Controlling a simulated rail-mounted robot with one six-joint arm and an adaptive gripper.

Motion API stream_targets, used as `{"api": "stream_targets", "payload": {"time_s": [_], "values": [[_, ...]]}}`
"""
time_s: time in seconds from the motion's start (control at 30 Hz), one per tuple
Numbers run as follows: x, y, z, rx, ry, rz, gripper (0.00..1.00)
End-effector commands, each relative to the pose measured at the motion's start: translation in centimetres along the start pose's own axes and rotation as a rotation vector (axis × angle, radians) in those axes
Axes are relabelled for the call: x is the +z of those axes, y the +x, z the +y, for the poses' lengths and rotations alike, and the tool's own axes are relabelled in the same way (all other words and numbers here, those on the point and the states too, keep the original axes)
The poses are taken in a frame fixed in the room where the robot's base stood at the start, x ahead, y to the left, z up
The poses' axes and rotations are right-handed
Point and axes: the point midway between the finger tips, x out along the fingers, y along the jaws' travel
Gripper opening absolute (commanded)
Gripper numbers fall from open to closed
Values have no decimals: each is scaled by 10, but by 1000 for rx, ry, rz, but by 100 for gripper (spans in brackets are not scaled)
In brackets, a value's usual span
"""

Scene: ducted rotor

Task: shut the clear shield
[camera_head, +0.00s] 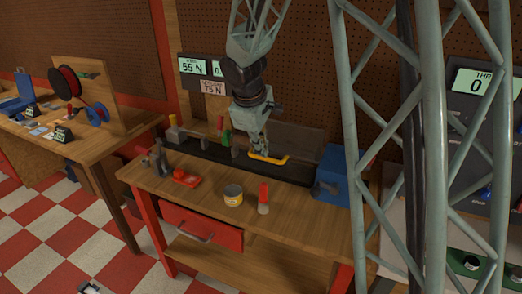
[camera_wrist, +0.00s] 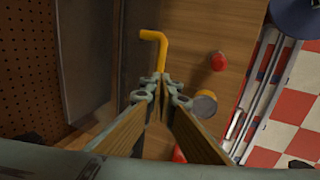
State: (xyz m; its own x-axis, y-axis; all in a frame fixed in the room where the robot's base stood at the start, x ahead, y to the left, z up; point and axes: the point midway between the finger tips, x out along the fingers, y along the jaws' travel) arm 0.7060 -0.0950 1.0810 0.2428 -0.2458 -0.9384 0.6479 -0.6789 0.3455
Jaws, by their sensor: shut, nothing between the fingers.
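The clear shield (camera_head: 305,143) is a see-through, greyish panel standing at the back of the workbench, behind a yellow handle (camera_head: 270,159). The panel (camera_wrist: 85,60) also shows at the left of the wrist view, and the bent yellow handle (camera_wrist: 155,42) lies just beyond my fingertips. My gripper (camera_head: 262,150) is low over the handle, its fingers pointing down. In the wrist view my gripper's fingertips (camera_wrist: 163,82) are together with nothing held. They overlap the near end of the handle, so I cannot tell whether they touch it.
A blue box (camera_head: 331,172) stands right of the shield. A yellow can (camera_head: 233,195), a red-topped object (camera_head: 263,197) and a red item (camera_head: 185,177) stand on the front of the workbench (camera_head: 215,210). Force readouts (camera_head: 194,66) hang behind. Bare wood lies between the front objects.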

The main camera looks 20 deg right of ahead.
Motion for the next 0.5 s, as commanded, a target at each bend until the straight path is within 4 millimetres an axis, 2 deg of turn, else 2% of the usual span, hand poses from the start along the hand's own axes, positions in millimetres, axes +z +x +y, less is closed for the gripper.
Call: {"api": "stream_targets", "payload": {"time_s": [0.5], "values": [[1,22,-8,0,0,-1,0]]}}
